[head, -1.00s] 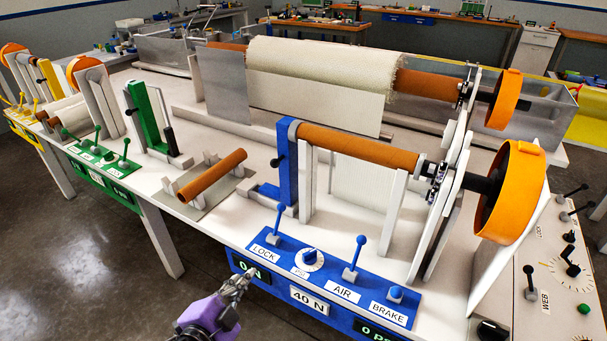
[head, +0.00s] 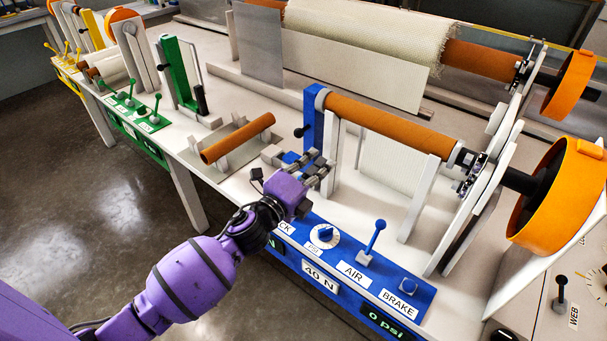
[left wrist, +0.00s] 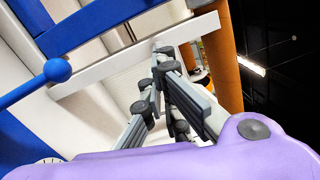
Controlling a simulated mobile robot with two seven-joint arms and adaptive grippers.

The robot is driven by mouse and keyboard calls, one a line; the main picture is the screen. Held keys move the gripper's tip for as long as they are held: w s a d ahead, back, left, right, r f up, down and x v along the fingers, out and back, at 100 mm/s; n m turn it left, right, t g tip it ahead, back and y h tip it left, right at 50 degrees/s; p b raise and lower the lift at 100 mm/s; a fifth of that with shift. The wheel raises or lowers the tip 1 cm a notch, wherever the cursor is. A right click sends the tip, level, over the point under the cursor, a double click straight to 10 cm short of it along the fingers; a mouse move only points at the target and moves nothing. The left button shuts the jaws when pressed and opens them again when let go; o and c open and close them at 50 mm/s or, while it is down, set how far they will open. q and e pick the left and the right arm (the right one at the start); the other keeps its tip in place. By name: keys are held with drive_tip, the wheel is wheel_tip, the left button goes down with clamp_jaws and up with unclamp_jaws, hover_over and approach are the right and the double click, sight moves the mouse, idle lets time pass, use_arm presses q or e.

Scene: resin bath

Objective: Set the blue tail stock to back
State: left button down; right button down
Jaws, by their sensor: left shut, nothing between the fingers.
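The blue tail stock (head: 313,115) is an upright blue post on the white bench, with a dark knob on its left side. It stands at the left end of a brown roll (head: 385,125). My left gripper (head: 318,168) is shut and empty, just in front of the post's lower part; it hides part of the base, and I cannot tell whether it touches. The blue LOCK lever is hidden behind my gripper in the head view. In the left wrist view, a blue ball-ended lever (left wrist: 57,70) shows left of my shut fingers (left wrist: 168,75). My right gripper is out of view.
The blue panel (head: 345,272) has an AIR lever (head: 375,238), a dial (head: 324,237) and a BRAKE button. A loose brown tube (head: 238,137) rests on a cradle to the left. A green tail stock (head: 178,80) stands farther left.

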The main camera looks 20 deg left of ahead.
sight(299, 134)
use_arm(q)
drive_tip(key=w+a, duration=0.5)
drive_tip(key=a, duration=0.6)
drive_tip(key=shift+a+r, duration=0.35)
drive_tip(key=shift+r, duration=0.05)
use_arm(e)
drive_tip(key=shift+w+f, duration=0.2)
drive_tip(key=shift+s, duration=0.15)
